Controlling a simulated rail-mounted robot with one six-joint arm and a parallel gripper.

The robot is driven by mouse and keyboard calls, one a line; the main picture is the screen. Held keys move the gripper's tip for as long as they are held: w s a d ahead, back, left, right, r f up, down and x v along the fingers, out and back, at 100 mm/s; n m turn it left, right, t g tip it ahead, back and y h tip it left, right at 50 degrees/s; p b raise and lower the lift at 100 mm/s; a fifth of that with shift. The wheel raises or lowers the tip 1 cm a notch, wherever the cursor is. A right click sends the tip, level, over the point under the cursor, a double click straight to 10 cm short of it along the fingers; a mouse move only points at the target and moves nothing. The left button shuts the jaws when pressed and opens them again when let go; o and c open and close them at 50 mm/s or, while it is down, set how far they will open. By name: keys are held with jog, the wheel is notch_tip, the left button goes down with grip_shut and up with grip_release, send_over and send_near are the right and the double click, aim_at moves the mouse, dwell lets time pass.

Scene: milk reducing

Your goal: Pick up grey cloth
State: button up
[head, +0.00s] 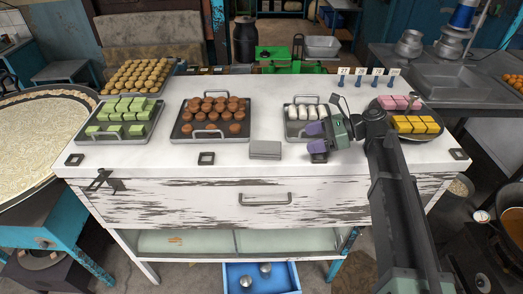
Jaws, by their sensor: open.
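The grey cloth (265,150) lies folded flat on the white tabletop, near its front edge and right of the middle tray. My gripper (315,144) is just to the right of the cloth, above the front of the tray of white sweets. Its two purple-tipped fingers are apart and point left toward the cloth. Nothing shows between them. The gripper and the cloth are apart in the picture. The gripper's exact height above the table is hard to tell.
Trays of green (125,120), brown (210,117) and white sweets (307,112) stand on the white table (232,155). A round tray with pink and yellow sweets (416,124) is at the right.

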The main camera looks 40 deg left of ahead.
aim_at(280, 147)
jog(key=b+x, duration=0.4)
jog(key=x, duration=0.6)
jog(key=shift+s+a+f, duration=0.15)
jog(key=shift+s+f, duration=0.1)
jog(key=shift+s, duration=0.05)
jog(key=shift+r, duration=0.1)
jog(key=shift+c, duration=0.4)
jog(key=c, duration=0.6)
jog(key=shift+r, duration=0.1)
